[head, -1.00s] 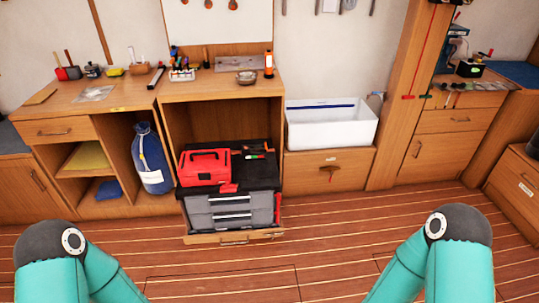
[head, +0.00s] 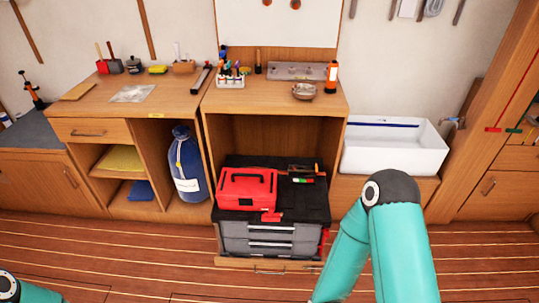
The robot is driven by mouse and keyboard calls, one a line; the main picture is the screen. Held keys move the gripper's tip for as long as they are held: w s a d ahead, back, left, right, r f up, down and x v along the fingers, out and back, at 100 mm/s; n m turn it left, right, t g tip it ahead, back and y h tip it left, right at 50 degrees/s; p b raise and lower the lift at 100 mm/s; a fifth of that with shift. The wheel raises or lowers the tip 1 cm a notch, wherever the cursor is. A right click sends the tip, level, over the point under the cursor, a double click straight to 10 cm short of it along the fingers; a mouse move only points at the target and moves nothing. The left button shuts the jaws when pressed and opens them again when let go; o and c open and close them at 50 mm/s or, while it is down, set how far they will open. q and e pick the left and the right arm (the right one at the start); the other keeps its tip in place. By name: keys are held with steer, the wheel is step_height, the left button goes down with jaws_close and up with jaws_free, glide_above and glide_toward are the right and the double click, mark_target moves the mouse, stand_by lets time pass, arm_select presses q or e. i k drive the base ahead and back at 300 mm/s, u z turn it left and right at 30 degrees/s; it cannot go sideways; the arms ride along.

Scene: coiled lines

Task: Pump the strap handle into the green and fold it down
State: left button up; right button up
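I cannot make out a strap handle for certain in the head view. At the right edge, a thin red line (head: 512,90) runs down a wooden post. A small red piece (head: 493,129) and a small green piece (head: 514,130) are near its lower end; they are too small to tell what they are. My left arm shows only as a teal link at the bottom left corner, and my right arm stands at lower right. Both grippers are outside the picture.
A red toolbox (head: 246,188) sits on a grey drawer case (head: 270,238) in an open cabinet. A white basin (head: 394,146) stands to its right, partly behind my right arm. A blue bag (head: 186,166) stands left. The plank floor (head: 150,250) in front is clear.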

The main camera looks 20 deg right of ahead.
mark_target(308, 170)
steer(key=z, duration=0.05)
steer(key=i, duration=1.4)
steer(key=z, duration=0.55)
